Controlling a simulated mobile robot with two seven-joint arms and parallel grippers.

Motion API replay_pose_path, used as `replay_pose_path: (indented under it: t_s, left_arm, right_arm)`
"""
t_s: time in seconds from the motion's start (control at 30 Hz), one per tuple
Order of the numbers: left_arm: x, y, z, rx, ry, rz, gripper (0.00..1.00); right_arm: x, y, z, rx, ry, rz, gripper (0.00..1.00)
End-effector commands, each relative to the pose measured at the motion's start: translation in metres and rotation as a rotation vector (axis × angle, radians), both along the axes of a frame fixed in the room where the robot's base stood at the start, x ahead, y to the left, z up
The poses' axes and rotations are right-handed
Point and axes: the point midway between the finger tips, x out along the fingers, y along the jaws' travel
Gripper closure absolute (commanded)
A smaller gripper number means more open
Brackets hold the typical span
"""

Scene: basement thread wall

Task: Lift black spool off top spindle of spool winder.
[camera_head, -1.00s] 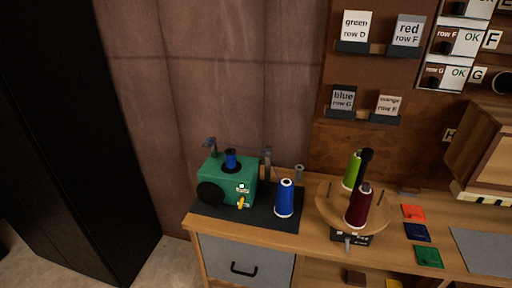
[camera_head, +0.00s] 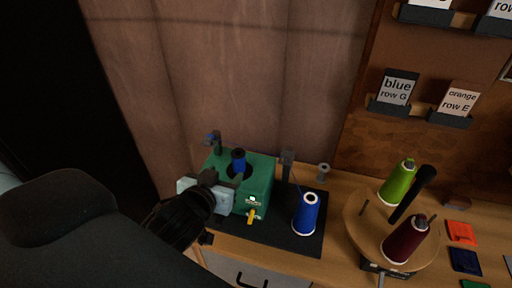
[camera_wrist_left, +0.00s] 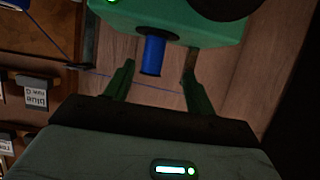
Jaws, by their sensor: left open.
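The green spool winder (camera_head: 262,180) stands on a dark mat at the left of the bench. On its top spindle sits a small spool wound with blue thread, with dark ends (camera_head: 238,162). My left gripper (camera_head: 224,177) is in front of the winder's top, close to the spool, open and empty. In the left wrist view the spool (camera_wrist_left: 153,55) shows between the two spread fingers (camera_wrist_left: 160,62), with a gap on each side. The winder (camera_wrist_left: 190,20) fills the top of that view. I cannot tell whether the fingertips reach past the spool. My right gripper is not in view.
A blue thread cone (camera_head: 306,214) stands right of the winder, by a thread guide post (camera_head: 286,167). Further right, a round wooden stand (camera_head: 362,225) holds green (camera_head: 398,182) and maroon (camera_head: 405,242) cones. A wall (camera_head: 240,70) rises behind the bench.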

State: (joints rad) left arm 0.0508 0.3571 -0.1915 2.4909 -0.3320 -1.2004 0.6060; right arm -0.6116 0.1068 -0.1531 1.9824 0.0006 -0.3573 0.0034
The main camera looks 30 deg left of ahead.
Motion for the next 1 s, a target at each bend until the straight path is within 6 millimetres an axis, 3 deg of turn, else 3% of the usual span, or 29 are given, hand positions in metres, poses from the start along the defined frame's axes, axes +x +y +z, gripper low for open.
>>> replay_pose_path:
  t_s: [0.37, 0.6, 0.83, 1.0]
  left_arm:
    - [0.003, 0.003, 0.01, -0.005, -0.019, 0.02, 0.45]
    - [0.022, 0.007, 0.001, -0.003, -0.018, 0.018, 0.45]
    - [0.028, 0.007, -0.002, -0.005, -0.019, 0.018, 0.45]
    - [0.046, 0.007, -0.012, -0.003, -0.019, 0.019, 0.45]
  right_arm:
    - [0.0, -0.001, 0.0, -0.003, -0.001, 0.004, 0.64]
    - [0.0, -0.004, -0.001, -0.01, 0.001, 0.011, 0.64]
    - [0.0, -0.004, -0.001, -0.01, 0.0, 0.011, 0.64]
    - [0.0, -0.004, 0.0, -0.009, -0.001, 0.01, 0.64]
